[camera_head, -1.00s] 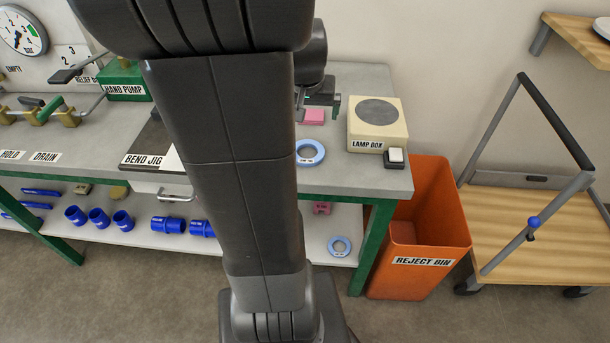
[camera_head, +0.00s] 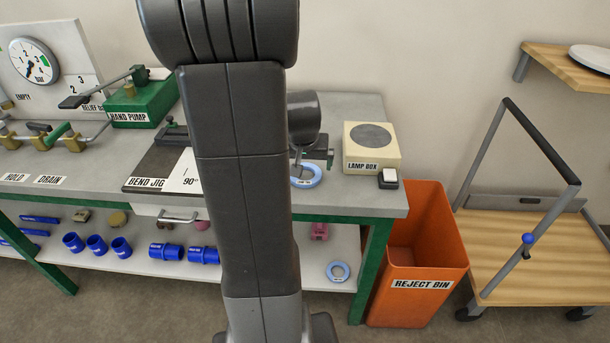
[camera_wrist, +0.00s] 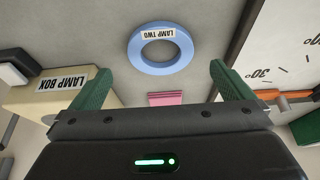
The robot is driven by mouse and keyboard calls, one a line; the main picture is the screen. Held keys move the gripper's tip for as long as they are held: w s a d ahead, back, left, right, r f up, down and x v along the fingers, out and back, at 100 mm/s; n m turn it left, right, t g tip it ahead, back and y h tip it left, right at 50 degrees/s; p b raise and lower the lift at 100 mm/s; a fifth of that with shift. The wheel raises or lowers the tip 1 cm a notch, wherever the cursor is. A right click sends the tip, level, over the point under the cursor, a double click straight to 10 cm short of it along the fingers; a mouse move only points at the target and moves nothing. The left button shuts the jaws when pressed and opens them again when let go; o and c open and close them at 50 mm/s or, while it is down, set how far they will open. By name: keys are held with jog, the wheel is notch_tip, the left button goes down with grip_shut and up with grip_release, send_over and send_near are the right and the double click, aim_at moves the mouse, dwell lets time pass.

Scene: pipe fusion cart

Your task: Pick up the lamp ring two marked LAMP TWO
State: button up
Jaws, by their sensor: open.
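The lamp ring two is a flat light-blue ring (camera_wrist: 160,66) with a LAMP TWO label, seen in the wrist view ahead of my gripper. It lies flat on the grey bench top and also shows in the head view (camera_head: 315,180). My gripper (camera_wrist: 161,76) is open and empty, its green fingers spread wider than the ring. The ring is beyond the fingertips, roughly centred between them, and not touched. In the head view my gripper (camera_head: 316,155) hangs over the bench just behind the ring, partly hidden by my arm.
A pink block (camera_wrist: 172,98) lies near the ring. The cream lamp box (camera_head: 371,155) stands right of it, the bend jig (camera_head: 150,170) left. Another blue ring (camera_head: 339,280) lies on the lower shelf (camera_head: 270,262). An orange reject bin (camera_head: 435,250) stands at the bench's right.

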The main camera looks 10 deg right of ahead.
aim_at(305, 176)
jog(key=shift+x, duration=2.55)
jog(key=c, duration=0.9)
